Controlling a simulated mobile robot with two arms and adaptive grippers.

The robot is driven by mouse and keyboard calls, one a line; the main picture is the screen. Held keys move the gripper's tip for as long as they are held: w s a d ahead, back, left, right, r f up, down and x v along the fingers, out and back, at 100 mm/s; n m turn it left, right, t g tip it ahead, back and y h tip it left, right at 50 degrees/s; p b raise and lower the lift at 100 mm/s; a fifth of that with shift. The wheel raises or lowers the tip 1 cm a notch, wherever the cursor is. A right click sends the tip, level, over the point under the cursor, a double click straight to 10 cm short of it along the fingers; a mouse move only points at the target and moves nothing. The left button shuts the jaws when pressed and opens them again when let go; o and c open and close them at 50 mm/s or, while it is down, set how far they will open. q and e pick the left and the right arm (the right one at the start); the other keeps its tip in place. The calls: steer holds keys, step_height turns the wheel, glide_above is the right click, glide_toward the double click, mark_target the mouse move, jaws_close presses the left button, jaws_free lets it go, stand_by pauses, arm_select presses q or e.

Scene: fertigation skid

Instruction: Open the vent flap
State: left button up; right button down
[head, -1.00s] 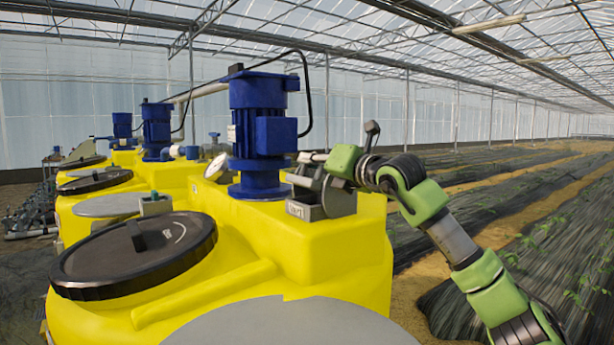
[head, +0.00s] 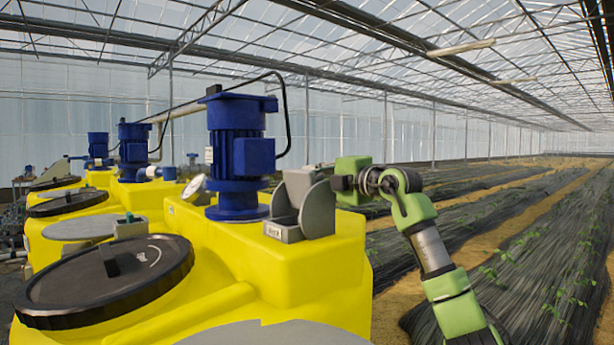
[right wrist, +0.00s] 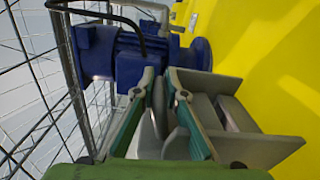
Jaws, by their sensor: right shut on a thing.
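The grey vent (head: 283,232) is a small labelled box with rounded side plates, on top of the yellow tank (head: 310,270). Its grey flap (head: 296,183) appears raised behind the rounded plate nearest me. My right gripper (head: 335,184) is at the vent's right side in the head view, with its fingertips largely hidden. In the right wrist view, my right gripper (right wrist: 160,80) has its two green-lined fingers on either side of a thin grey plate (right wrist: 158,108), which looks like the flap. It is shut on it. My left gripper is not in view.
A blue motor (head: 238,150) with a black cable stands just left of the vent. A round black lid (head: 105,278) lies on the tank nearer me. More tanks and motors are at the left. Crop rows (head: 500,230) lie open at the right.

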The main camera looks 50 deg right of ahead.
steer(key=shift+d+f+m, duration=0.1)
steer(key=shift+d+m, duration=0.45)
steer(key=shift+m, duration=0.25)
steer(key=shift+s, duration=0.1)
steer(key=c, duration=2.3)
jaws_free()
steer(key=shift+c, duration=0.2)
steer(key=shift+o, duration=1.3)
steer(key=shift+a, duration=0.15)
steer(key=shift+s+f, duration=0.1)
steer(key=shift+s, duration=0.05)
steer(key=s+a, duration=0.1)
steer(key=s, duration=1)
steer(key=shift+s+a, duration=0.15)
steer(key=shift+s, duration=0.05)
